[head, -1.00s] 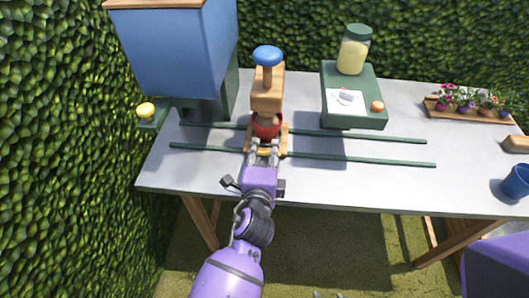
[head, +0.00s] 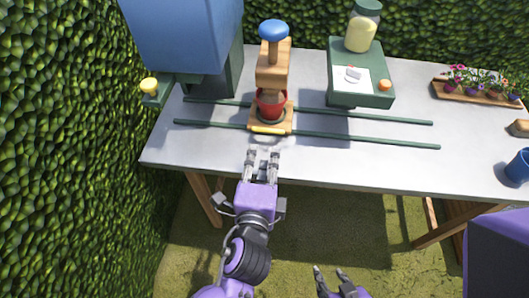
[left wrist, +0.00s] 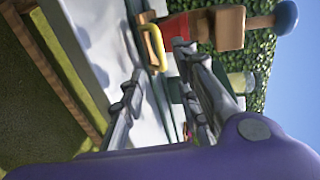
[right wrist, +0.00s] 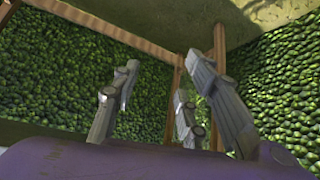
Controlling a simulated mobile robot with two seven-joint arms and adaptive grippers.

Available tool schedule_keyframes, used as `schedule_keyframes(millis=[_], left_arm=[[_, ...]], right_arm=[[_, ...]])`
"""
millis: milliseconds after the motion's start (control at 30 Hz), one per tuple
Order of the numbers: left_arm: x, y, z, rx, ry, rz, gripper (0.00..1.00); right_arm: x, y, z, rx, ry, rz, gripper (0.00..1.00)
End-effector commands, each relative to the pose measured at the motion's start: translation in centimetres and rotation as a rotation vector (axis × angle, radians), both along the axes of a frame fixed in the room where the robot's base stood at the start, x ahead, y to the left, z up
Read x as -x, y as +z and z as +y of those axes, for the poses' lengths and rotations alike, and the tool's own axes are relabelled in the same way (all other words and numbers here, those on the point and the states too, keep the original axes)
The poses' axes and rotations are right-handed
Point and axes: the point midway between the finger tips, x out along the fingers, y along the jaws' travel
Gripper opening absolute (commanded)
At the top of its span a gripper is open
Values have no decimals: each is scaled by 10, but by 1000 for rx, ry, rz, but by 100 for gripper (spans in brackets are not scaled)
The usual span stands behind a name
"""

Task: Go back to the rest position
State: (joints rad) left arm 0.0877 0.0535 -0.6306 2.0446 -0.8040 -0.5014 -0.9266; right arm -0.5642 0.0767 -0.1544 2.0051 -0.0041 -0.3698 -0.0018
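My left gripper (head: 262,165) is over the front edge of the table (head: 340,172), open and empty. It points at the wooden press with a blue knob (head: 273,62), a little short of it. A red pot (head: 271,104) sits in the press, above a yellow handle (head: 268,130). In the left wrist view the yellow handle (left wrist: 154,47) shows near the spread fingers, apart from them. My right gripper (head: 334,280) is low in front of the table at the bottom of the head view. In the right wrist view its fingers (right wrist: 165,95) are spread with nothing between them.
Two green rails (head: 360,142) run along the table. A blue hopper (head: 185,35) stands at the left. A green stand (head: 345,98) holds a jar (head: 362,28), a card and an orange knob. A flower tray (head: 480,95) and a blue mug (head: 518,166) are at the right. A hedge borders the left.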

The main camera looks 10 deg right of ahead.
Motion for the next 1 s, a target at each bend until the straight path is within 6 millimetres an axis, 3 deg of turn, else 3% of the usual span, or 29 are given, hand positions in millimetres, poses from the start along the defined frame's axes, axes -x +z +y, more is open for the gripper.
schedule_keyframes(millis=[467,600,667,767,900,1000], left_arm=[[0,0,0,0,0,-1,29],[4,-10,10,41,22,44,29],[11,-24,24,105,56,107,29],[34,-59,63,286,166,269,29],[91,-111,134,630,413,507,29],[137,-138,182,868,609,621,29]], right_arm=[[-1,0,0,0,0,-1,40],[-4,5,1,-1,-1,-9,40],[-7,11,1,-2,-1,-16,40],[-15,24,2,-6,-2,-33,40],[-24,42,6,-15,-1,-49,40],[-22,50,9,-24,-1,-47,40]])
